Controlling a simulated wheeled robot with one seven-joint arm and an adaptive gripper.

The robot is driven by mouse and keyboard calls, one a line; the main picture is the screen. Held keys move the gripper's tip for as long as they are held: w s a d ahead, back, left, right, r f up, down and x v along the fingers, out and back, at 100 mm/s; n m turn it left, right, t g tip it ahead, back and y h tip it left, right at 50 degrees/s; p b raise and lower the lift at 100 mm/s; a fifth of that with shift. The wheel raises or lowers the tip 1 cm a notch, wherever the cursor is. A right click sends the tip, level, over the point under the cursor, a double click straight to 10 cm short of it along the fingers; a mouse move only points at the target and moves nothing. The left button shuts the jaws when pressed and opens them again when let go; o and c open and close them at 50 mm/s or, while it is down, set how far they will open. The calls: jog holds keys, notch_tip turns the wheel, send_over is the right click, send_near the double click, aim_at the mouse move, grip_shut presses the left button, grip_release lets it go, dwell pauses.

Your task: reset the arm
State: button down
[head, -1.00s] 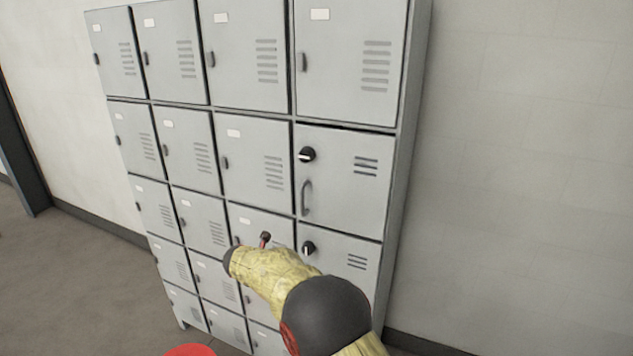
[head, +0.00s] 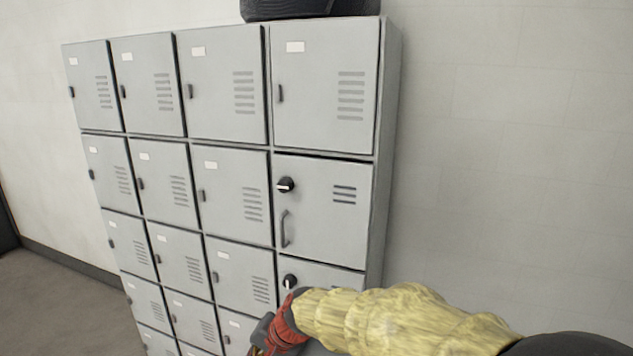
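My arm, in a yellow sleeve with dark joints, reaches in from the lower right of the head view. It ends in a red and dark wrist part near the bottom middle. My gripper (head: 258,350) is mostly cut off by the bottom edge, so its fingers cannot be made out. The arm's end is in front of the lower part of a grey locker bank (head: 322,95) and hides part of it. Whether it touches the lockers cannot be told.
The lockers' doors look shut. One door has a black knob (head: 286,185) and a bar handle (head: 285,229); the door below has another knob (head: 290,281). A dark object (head: 310,9) rests on top. Bare wall (head: 510,150) is at right, open floor (head: 55,305) at lower left.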

jog(key=s+d+r+n+t+h+b, duration=0.1)
jog(key=s+d+h, duration=0.1)
jog(key=s+d, duration=0.5)
jog(key=s+d+r+n+h+b, duration=0.1)
jog(key=s+d+r+h+b, duration=0.1)
jog(key=s+d, duration=0.6)
jog(key=s+d+r+n+t+h+b, duration=0.1)
jog(key=s+d, duration=0.6)
jog(key=d, duration=1.1)
jog(key=shift+s+d+r+t+h+b, duration=0.2)
jog(key=shift+s+d+t+h+b, duration=0.15)
jog(key=shift+b, duration=0.35)
jog(key=c, duration=2.6)
grip_release()
jog(key=shift+a, duration=0.15)
